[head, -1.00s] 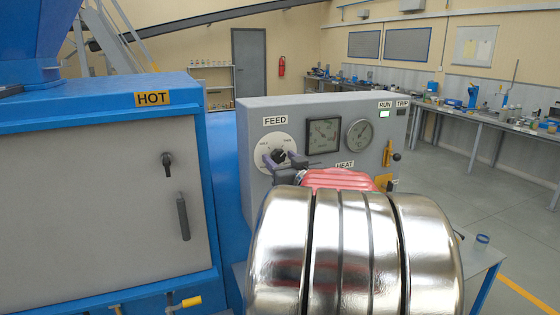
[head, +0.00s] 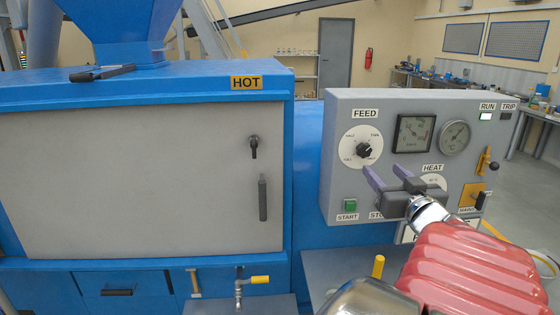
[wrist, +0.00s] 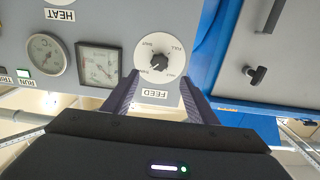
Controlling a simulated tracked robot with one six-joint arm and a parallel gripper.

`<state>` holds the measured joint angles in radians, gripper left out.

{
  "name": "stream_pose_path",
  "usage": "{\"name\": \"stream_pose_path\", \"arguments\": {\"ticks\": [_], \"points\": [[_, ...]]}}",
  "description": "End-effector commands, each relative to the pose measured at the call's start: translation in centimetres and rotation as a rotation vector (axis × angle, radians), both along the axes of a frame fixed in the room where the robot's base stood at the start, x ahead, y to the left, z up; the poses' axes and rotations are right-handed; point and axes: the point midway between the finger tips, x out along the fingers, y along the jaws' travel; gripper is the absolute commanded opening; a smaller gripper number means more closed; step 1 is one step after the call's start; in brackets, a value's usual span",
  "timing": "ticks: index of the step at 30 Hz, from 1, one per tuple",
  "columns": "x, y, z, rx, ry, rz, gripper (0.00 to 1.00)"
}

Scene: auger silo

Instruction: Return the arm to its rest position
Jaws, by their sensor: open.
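My gripper (head: 383,172) is open and empty in front of the grey control panel (head: 341,140), in the lower right of the head view. Its two purple fingers point at the panel just below the FEED knob (head: 364,150), a black knob on a white dial. No finger touches the knob in the head view. In the wrist view, which is upside down, the open fingers (wrist: 159,76) spread on either side of the FEED label and the dial (wrist: 160,60). My fingers partly hide the HEAT dial (head: 434,181) and the STOP label.
A blue machine with a grey door (head: 140,185) marked HOT stands left of the panel. A yellow-handled valve (head: 258,280) and a yellow post (head: 378,266) are low down. Workbenches stand behind.

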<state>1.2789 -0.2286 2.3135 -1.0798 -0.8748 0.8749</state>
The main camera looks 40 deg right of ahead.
Motion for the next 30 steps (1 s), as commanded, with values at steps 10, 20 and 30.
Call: {"name": "stream_pose_path", "arguments": {"ticks": [10,20,30], "points": [[-1.4,0.9,0.0,0.001,-0.001,0.0,0.53],[-1.4,0.9,0.0,0.0,0.0,0.001,0.53],[1.5,1.9,1.1,-0.049,0.005,0.0,0.53]]}}
